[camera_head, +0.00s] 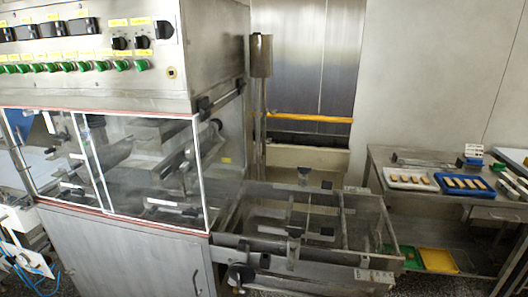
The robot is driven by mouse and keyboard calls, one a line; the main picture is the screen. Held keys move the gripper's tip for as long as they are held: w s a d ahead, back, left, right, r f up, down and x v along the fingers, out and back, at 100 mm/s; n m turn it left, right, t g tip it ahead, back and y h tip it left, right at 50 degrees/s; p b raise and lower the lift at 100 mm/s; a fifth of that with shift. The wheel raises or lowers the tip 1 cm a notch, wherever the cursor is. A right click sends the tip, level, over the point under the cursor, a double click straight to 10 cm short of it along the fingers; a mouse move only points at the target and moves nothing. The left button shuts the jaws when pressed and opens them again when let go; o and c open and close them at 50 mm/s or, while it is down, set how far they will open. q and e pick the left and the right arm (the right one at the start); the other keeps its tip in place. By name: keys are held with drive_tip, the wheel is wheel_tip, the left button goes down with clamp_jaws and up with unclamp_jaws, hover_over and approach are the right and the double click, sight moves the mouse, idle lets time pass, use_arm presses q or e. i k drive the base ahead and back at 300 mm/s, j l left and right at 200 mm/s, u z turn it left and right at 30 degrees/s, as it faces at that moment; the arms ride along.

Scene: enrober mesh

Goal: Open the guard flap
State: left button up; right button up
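The guard flap (150,167) is a clear panel with a white and red edge on the front of the steel enrober (130,255), below the control box. It appears shut, its lower edge resting along the top of the steel cabinet. Steel rollers and bars show through it. Neither of my grippers can be made out in the head view, and nothing is seen touching the flap.
A control box (90,50) with green buttons overhangs the flap. An open mesh conveyor frame (300,230) juts out at right. A steel table (385,160) bears a white tray (408,185) and a blue tray (448,190) of bars. White equipment with blue cables (30,268) stands lower left.

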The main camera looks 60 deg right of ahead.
sight(205, 112)
drive_tip(key=z, duration=1.75)
